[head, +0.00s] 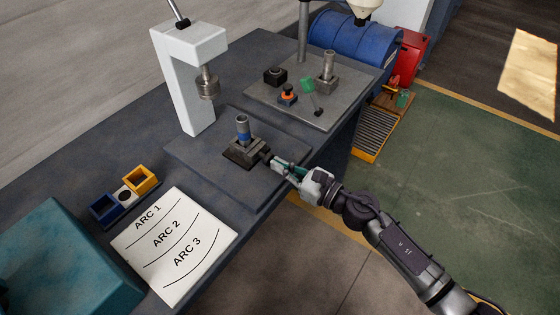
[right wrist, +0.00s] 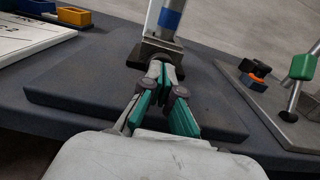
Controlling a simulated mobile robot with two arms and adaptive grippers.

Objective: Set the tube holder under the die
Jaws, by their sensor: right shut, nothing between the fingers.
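The tube holder (head: 243,154) is a dark block with an upright grey tube (head: 242,128) that has a blue band. It stands on the flat grey plate (head: 200,157) of the white press (head: 171,75). The silver die (head: 208,85) hangs from the press arm, up and to the left of the tube in the head view. My right gripper (head: 271,161) is shut and empty, its fingertips at the right side of the holder. In the right wrist view the fingertips (right wrist: 160,76) are close in front of the holder (right wrist: 154,52); contact is unclear. My left gripper is not in view.
A sheet (head: 176,246) marked ARC 1, ARC 2 and ARC 3 lies at the near left, beside blue and yellow bins (head: 139,179). Behind is another plate (head: 265,98) with a clamp, a post and small parts.

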